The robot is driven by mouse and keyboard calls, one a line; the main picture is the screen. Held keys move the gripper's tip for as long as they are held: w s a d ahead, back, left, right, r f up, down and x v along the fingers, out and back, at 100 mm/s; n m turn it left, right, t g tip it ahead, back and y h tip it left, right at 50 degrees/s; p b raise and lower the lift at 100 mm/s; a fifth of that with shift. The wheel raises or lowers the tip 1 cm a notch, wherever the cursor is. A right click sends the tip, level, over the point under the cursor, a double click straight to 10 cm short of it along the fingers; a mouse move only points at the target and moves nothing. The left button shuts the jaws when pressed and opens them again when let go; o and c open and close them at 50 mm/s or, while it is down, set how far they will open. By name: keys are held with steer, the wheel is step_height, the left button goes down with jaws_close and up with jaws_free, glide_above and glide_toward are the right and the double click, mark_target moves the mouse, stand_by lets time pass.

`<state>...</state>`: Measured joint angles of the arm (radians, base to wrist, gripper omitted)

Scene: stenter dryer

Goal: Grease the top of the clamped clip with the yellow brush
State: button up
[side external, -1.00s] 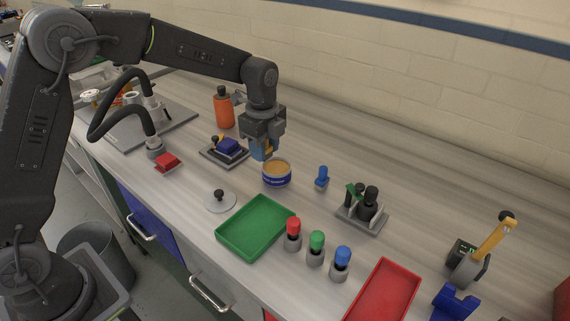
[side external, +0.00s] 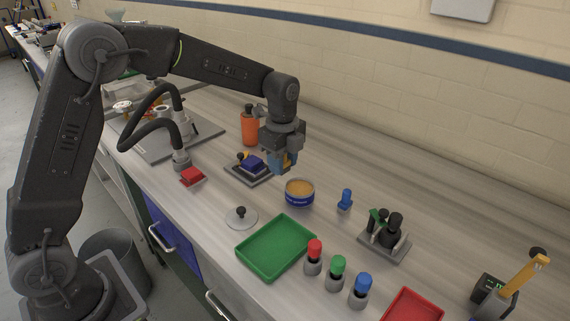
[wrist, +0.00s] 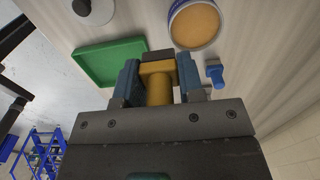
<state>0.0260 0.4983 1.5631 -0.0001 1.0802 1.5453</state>
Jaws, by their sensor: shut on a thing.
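My gripper (side external: 284,163) is shut on the yellow brush (side external: 291,160). In the wrist view the brush (wrist: 158,84) sits between the two blue fingers, with a dark part at its far end. It is held above the bench, just behind the open blue-and-white tin (side external: 299,199) of tan grease, which also shows in the wrist view (wrist: 195,24). A blue block (side external: 252,164) on a dark plate with a black knob stands behind and left of the tin; it may be the clamped clip, but its details are too small to tell. Contact between brush and anything is not visible.
An orange bottle (side external: 250,128) stands behind the dark plate. A lid (side external: 241,217), a green tray (side external: 268,258) and red, green and blue capped bottles lie in front. A small blue part (side external: 345,201) and a dark tool stand (side external: 385,239) are right of the tin.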

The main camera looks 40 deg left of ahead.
mark_target(300, 188)
steer(key=w, duration=0.2)
steer(key=w+d, duration=0.1)
steer(key=w, duration=0.1)
steer(key=shift+d+f, duration=0.1)
steer(key=shift+f, duration=0.1)
steer(key=shift+w+d+f, duration=0.15)
steer(key=shift+w+f, duration=0.05)
steer(key=shift+w, duration=0.2)
steer(key=shift+f, duration=2.8)
steer(key=shift+f, duration=0.65)
steer(key=shift+r, duration=3.6)
